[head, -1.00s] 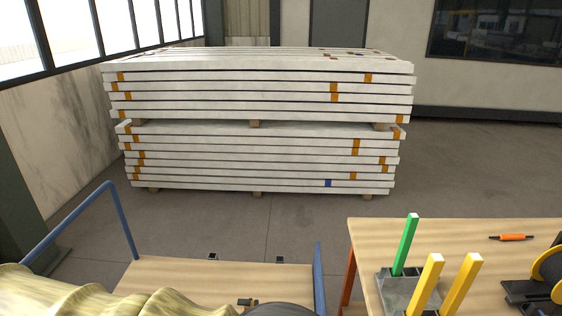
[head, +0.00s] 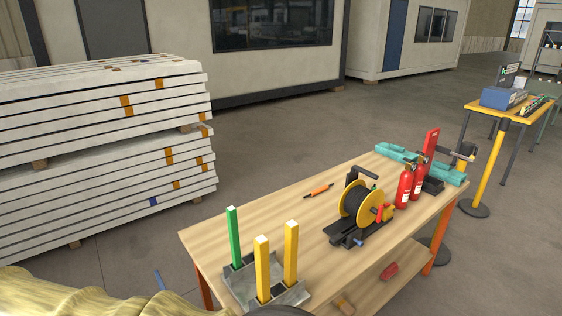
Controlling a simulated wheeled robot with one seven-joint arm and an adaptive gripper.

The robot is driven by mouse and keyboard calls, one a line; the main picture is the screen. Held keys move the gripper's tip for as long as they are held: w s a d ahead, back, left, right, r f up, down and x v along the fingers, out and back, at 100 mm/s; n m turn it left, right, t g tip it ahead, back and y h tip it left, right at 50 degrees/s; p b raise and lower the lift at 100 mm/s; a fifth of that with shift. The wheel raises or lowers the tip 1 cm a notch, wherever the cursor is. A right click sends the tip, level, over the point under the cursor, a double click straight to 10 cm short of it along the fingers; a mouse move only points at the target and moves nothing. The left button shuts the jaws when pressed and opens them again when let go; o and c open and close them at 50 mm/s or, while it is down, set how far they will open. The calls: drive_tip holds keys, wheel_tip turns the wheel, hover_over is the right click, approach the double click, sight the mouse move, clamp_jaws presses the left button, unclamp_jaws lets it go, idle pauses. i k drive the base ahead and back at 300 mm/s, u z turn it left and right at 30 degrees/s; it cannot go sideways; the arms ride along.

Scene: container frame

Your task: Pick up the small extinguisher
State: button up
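Two small red extinguishers stand upright side by side on the wooden workbench (head: 330,215), near its far right end. The nearer extinguisher (head: 404,188) has a white label and a dark top. The other extinguisher (head: 418,177) stands just behind it to the right and is partly hidden. They look close in size, so I cannot tell which is the smaller. My gripper does not show in the head view.
A metal holder (head: 240,285) with green and yellow bars is at the near left. White stacked panels (head: 90,150) stand left.

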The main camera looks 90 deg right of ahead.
sight(419, 174)
drive_tip(key=z, duration=3.75)
drive_tip(key=i, duration=1.65)
